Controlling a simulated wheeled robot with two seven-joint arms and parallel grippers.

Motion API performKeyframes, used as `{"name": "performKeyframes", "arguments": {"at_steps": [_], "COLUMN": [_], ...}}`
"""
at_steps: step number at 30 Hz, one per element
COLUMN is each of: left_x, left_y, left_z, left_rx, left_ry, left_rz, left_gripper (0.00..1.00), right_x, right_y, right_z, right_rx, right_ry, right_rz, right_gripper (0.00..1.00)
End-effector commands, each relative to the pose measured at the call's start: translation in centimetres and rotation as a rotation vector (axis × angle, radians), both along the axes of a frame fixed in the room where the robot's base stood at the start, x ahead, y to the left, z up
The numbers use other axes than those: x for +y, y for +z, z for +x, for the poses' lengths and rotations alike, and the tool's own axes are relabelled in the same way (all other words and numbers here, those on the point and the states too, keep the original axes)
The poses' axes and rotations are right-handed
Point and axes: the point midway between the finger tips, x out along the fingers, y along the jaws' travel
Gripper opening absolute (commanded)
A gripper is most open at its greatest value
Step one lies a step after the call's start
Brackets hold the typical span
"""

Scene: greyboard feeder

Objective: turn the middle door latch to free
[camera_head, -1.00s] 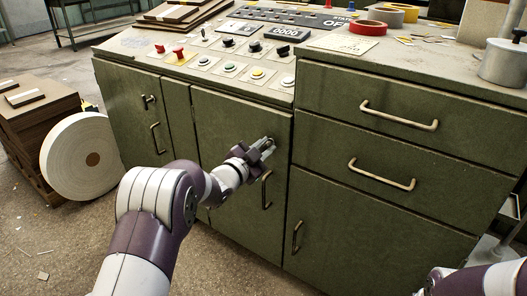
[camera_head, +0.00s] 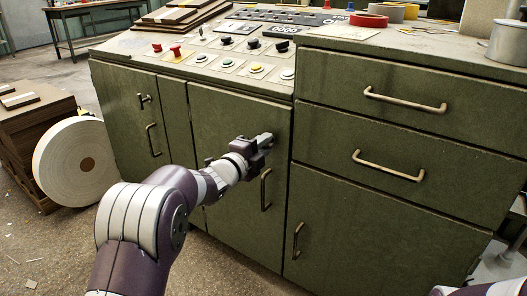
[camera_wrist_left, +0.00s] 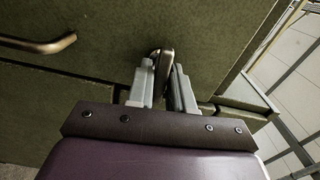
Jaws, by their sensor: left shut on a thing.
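The middle door (camera_head: 225,110) is a green cabinet door, and it looks closed. Its latch (camera_wrist_left: 164,66) is a small metal piece that shows between my fingertips in the left wrist view. My left gripper (camera_head: 265,140) is at the upper right of this door, above the door's handle (camera_head: 265,190). It is shut on the latch, with one finger on each side. In the head view the gripper hides most of the latch, so its exact angle is hard to tell. My right gripper is out of view; only part of my right arm shows at the bottom right.
The left door has its own latch (camera_head: 144,99) and handle (camera_head: 153,140). Drawers with handles (camera_head: 404,101) stand to the right. A control panel with buttons (camera_head: 256,67) lies above. A large white roll (camera_head: 62,165) stands on the floor at left.

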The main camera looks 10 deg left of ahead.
Motion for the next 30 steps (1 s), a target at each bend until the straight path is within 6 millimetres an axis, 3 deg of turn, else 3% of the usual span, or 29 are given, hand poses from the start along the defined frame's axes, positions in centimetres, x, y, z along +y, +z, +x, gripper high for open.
{"name": "performKeyframes", "arguments": {"at_steps": [7,24,25,26,27,30], "left_x": [-0.07,-0.07,-0.07,-0.07,-0.06,-0.05], "left_y": [-0.25,-0.16,-0.16,-0.16,-0.16,-0.15], "left_z": [-0.03,-0.01,-0.01,-0.01,-0.02,-0.02], "left_rx": [-0.029,-0.038,-0.038,-0.038,-0.038,-0.038], "left_ry": [-0.002,-0.002,-0.002,-0.002,-0.002,-0.001], "left_rz": [0.082,0.111,0.111,0.11,0.11,0.11], "left_gripper": [0.0,0.0,0.24,0.34,0.38,0.38], "right_x": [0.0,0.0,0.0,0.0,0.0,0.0], "right_y": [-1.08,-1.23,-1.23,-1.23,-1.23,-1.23], "right_z": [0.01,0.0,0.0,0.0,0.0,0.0], "right_rx": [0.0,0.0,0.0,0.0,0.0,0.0], "right_ry": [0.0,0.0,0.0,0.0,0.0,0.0], "right_rz": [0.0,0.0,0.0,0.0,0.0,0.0], "right_gripper": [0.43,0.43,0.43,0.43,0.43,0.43]}}
